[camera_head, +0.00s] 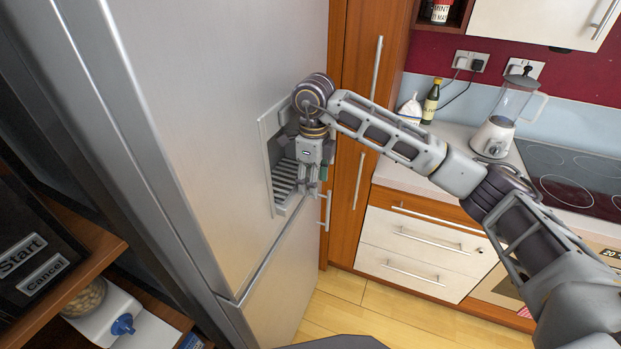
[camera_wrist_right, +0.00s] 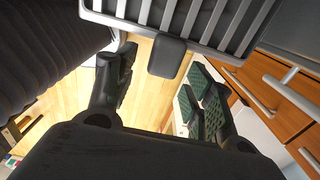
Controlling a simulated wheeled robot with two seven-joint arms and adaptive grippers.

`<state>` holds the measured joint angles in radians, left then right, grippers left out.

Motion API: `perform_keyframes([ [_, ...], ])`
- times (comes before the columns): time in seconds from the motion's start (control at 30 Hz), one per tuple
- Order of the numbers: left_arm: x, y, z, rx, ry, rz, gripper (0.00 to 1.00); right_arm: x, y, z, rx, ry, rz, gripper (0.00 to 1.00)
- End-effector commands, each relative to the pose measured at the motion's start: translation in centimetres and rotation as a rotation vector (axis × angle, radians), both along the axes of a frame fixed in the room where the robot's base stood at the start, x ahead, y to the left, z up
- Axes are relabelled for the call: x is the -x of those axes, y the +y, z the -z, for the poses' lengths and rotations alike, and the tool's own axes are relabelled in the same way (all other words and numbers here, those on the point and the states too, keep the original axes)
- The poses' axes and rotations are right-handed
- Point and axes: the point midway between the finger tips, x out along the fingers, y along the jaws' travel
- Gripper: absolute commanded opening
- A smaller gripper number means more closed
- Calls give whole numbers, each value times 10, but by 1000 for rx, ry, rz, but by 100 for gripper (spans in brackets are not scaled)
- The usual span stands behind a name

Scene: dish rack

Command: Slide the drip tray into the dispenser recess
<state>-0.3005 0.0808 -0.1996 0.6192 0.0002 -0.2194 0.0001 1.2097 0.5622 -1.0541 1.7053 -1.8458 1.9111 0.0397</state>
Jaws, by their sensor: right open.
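The grey slatted drip tray (camera_head: 284,180) is at the lower part of the dispenser recess (camera_head: 267,150) in the fridge door. I cannot tell how deep it sits. In the right wrist view the tray (camera_wrist_right: 185,14) spans the top, with a dark rounded tab (camera_wrist_right: 168,57) on its near edge. My right gripper (camera_head: 314,188) is in front of the recess, beside the tray's outer edge. In the wrist view its fingers (camera_wrist_right: 160,78) are spread apart, with the tab just beyond and between their tips and nothing visibly gripped. My left gripper is not in view.
The steel fridge door (camera_head: 200,120) surrounds the recess. Wooden cabinets (camera_head: 360,130) stand to the right. A counter with a blender (camera_head: 500,120) is farther right. The floor (camera_head: 370,315) below looks clear.

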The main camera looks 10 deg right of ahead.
Motion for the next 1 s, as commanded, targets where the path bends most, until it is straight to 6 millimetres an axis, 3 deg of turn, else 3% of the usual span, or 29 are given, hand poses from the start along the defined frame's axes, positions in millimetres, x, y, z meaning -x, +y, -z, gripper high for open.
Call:
perform_keyframes([
  [1.0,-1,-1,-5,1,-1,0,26,52,-77,0,0,0,0,53],
])
